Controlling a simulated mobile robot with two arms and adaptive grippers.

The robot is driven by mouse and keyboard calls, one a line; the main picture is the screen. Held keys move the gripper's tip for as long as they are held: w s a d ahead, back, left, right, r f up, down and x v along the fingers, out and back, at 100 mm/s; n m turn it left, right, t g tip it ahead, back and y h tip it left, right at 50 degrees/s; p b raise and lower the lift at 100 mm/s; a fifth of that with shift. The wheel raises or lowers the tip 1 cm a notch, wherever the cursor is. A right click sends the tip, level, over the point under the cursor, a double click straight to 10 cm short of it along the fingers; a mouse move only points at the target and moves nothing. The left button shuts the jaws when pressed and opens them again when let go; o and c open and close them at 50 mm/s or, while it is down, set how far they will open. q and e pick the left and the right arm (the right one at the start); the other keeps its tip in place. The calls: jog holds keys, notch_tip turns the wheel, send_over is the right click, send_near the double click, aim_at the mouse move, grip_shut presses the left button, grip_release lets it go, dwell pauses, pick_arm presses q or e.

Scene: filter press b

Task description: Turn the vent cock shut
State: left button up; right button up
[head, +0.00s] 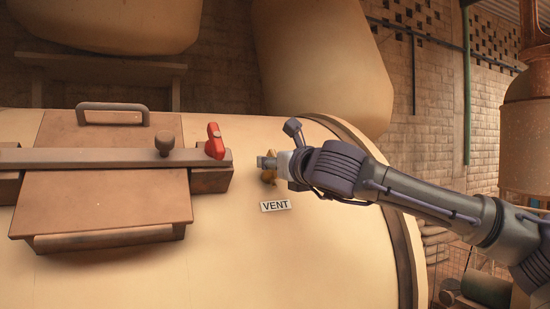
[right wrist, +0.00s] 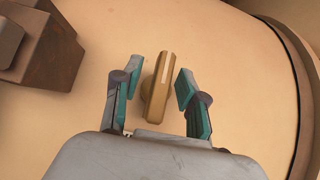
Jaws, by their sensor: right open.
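The vent cock (right wrist: 157,88) is a brass-coloured handle with a pale stripe on the cream vessel. In the right wrist view it stands between the two fingers of my right gripper (right wrist: 158,88), which are open with a gap on either side of it. In the head view my right gripper (head: 268,162) reaches in from the right and covers most of the cock (head: 269,177). A white VENT label (head: 275,205) is fixed just below it. My left gripper is not in view.
Left of the cock are a brown hatch (head: 105,203), a flat bar (head: 85,157) with a dark knob (head: 165,143), and a red lever (head: 215,141). The vessel's raised rim (head: 398,230) curves past on the right. Bare vessel surface lies below the label.

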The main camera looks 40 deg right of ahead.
grip_shut()
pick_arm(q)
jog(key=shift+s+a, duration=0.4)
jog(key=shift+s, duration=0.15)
